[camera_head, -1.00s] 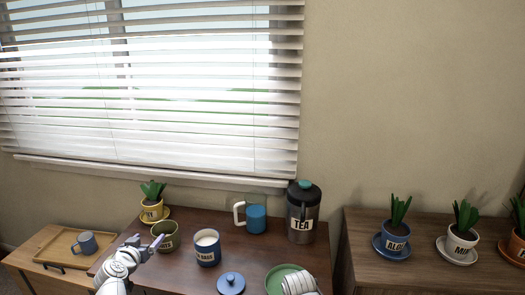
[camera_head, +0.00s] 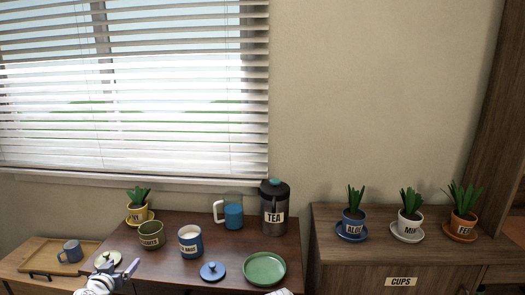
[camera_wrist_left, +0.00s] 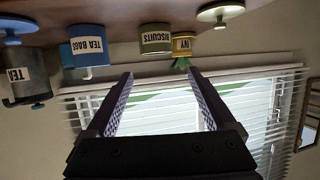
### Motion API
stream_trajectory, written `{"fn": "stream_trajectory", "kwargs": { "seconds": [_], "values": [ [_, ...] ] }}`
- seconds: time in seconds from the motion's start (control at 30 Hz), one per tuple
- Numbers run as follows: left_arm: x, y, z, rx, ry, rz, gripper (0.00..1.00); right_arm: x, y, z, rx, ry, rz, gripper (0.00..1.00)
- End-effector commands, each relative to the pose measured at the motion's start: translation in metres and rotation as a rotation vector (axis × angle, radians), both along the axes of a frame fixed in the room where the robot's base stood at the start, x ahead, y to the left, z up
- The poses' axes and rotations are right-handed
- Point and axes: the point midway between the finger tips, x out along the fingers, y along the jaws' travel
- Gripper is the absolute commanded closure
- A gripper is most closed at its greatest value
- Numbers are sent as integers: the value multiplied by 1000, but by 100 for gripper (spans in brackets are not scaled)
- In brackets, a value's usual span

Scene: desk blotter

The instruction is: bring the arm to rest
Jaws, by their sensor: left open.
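My left gripper (camera_head: 128,268) is at the lower left of the head view, over the front left of the brown desk (camera_head: 185,258). In the left wrist view its two fingers (camera_wrist_left: 160,80) are spread with nothing between them. That view is upside down and looks past the fingers to the window blinds. A cream lid (camera_head: 107,260) lies beside the left gripper in the head view. Only a white sliver of my right arm shows at the bottom edge; its gripper is hidden.
On the desk stand a biscuits canister (camera_head: 151,238), an open tea bags canister (camera_head: 190,245), a blue mug (camera_head: 233,216), a tea press (camera_head: 274,207), a yellow ivy pot (camera_head: 137,213), a blue lid (camera_head: 212,271) and a green plate (camera_head: 265,269). A tray (camera_head: 40,262) holds a mug.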

Motion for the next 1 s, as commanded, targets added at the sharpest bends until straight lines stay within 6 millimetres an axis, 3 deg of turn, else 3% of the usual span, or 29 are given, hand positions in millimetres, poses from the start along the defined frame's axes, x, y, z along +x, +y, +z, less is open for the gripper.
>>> {"fn": "stream_trajectory", "kwargs": {
  "seconds": [0.37, 0.57, 0.67, 0.83, 1.0],
  "values": [
    [9, -54, 4, -32, 87, -110, 12, 0, 0, 22, 0, 0, 0, 50],
    [10, -105, 7, -58, 183, -210, 12, 0, 0, 43, 0, 0, 0, 50],
    [7, -141, 8, -73, 260, -275, 12, 0, 0, 58, 0, 0, 0, 50],
    [-14, -218, 14, -86, 461, -401, 12, 0, 0, 96, 0, 0, 0, 50],
    [-67, -300, 28, -47, 771, -493, 12, 0, 0, 147, 0, 0, -1, 50]
  ]
}}
